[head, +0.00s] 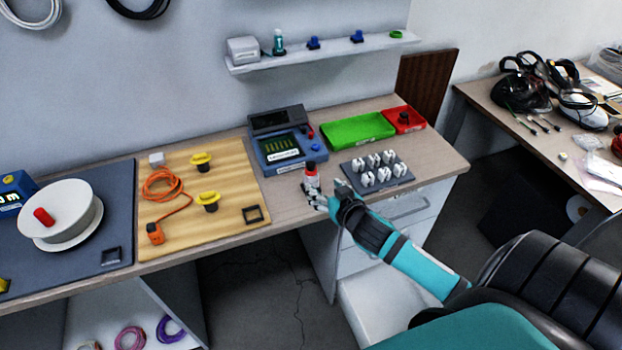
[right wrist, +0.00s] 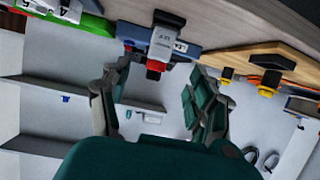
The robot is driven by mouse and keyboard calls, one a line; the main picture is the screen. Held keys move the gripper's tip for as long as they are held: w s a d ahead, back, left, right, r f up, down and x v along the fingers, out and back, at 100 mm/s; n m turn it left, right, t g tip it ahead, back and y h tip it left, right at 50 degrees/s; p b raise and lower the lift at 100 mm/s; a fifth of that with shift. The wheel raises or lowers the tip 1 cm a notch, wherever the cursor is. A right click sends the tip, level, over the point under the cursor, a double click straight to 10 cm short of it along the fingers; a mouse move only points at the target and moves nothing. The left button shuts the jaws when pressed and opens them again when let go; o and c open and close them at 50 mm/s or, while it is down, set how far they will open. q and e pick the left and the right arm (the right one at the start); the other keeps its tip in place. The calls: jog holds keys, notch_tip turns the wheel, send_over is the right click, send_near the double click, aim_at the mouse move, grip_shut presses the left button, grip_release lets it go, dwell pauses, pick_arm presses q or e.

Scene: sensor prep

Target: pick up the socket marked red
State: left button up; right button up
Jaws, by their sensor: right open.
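A small upright piece with a red band and a white label (head: 312,177) stands on the wooden bench, in front of the blue instrument. It is the nearest match for the socket marked red; its label is too small to read for certain. In the right wrist view this piece (right wrist: 162,45) appears upside down between the fingers. My right gripper (head: 325,196) is open beside it, with one finger on each side and gaps visible in the wrist view. Nothing is held. My left gripper is out of view.
A dark rack of several white pieces (head: 374,179) stands right of the gripper. Behind are the blue instrument (head: 290,158), a green tray (head: 357,130) and a red tray (head: 417,127) holding a dark piece. A wooden board (head: 180,228) with an orange cable lies left.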

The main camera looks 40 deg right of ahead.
aim_at(314, 176)
jog(key=x, duration=0.4)
jog(key=shift+w+f, duration=0.15)
jog(key=shift+w, duration=0.15)
jog(key=shift+w+d+p, duration=0.15)
jog(key=shift+w+p, duration=0.4)
jog(key=p+x, duration=0.1)
jog(key=x, duration=0.2)
jog(key=shift+w, duration=0.2)
jog(key=shift+w+d+f, duration=0.1)
jog(key=shift+w+f, duration=0.15)
jog(key=shift+w, duration=0.2)
jog(key=shift+s, duration=0.1)
jog(key=shift+c, duration=0.6)
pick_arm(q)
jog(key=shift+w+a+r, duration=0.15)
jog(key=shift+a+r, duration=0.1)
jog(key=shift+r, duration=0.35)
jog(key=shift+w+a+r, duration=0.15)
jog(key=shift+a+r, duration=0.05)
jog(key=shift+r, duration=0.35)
pick_arm(e)
grip_shut()
